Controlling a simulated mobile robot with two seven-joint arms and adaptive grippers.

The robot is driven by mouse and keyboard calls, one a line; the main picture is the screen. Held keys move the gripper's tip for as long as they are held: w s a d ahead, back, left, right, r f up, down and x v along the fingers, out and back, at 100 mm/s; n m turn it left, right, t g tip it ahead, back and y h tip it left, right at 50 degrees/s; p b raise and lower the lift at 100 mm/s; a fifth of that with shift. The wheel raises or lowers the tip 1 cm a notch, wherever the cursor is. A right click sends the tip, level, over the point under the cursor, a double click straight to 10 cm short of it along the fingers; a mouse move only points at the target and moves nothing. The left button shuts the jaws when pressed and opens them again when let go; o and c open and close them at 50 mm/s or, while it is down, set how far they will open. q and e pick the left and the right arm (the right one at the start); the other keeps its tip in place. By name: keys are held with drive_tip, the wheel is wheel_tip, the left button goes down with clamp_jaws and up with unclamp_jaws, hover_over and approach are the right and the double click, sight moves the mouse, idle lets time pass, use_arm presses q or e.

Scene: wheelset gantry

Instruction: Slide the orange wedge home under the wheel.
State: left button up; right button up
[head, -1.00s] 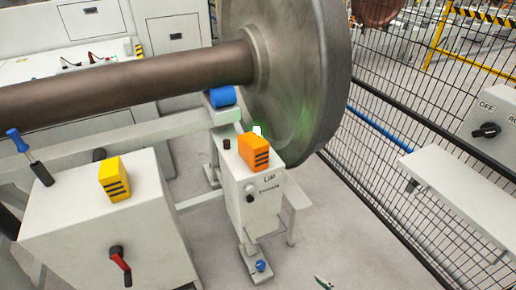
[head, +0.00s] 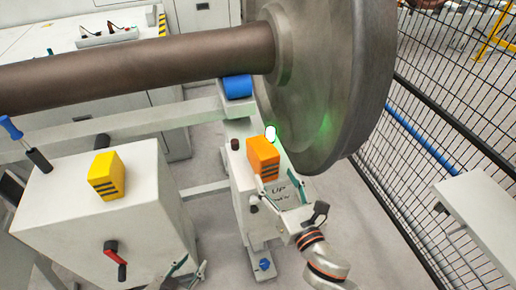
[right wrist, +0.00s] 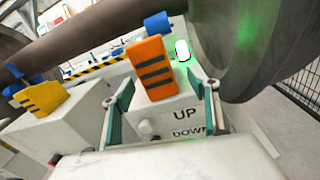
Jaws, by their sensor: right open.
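The orange wedge (head: 263,158), with dark stripes, stands on top of the grey post marked UP (head: 243,190), close beside the big grey wheel (head: 345,75). I cannot tell whether it touches the wheel. In the right wrist view the wedge (right wrist: 151,70) shows between the fingertips of my right gripper (right wrist: 160,88). These fingers are open, one on each side of the wedge, and gaps show on both sides. In the head view my right gripper (head: 281,190) is just in front of the wedge. My left gripper (head: 190,266) is low at the bottom edge, partly cut off, with its fingers apart and empty.
A yellow wedge (head: 106,177) stands on the grey cabinet (head: 75,225) at left, near a blue-handled tool (head: 25,143). The brown axle (head: 150,60) crosses above, near a blue roller (head: 238,87). A mesh fence (head: 455,100) stands at right.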

sight(262, 155)
drive_tip(key=shift+w+a+r+n, duration=0.45)
drive_tip(key=shift+a+r+n, duration=0.1)
drive_tip(key=shift+n, duration=0.25)
drive_tip(key=shift+w+a+r, duration=0.1)
drive_tip(key=shift+w+a, duration=0.1)
drive_tip(key=shift+w, duration=0.15)
drive_tip(key=x, duration=0.6)
drive_tip(key=shift+w+a, duration=0.15)
drive_tip(key=shift+w, duration=0.2)
drive_tip(key=shift+r, duration=0.1)
drive_tip(key=c, duration=1.6)
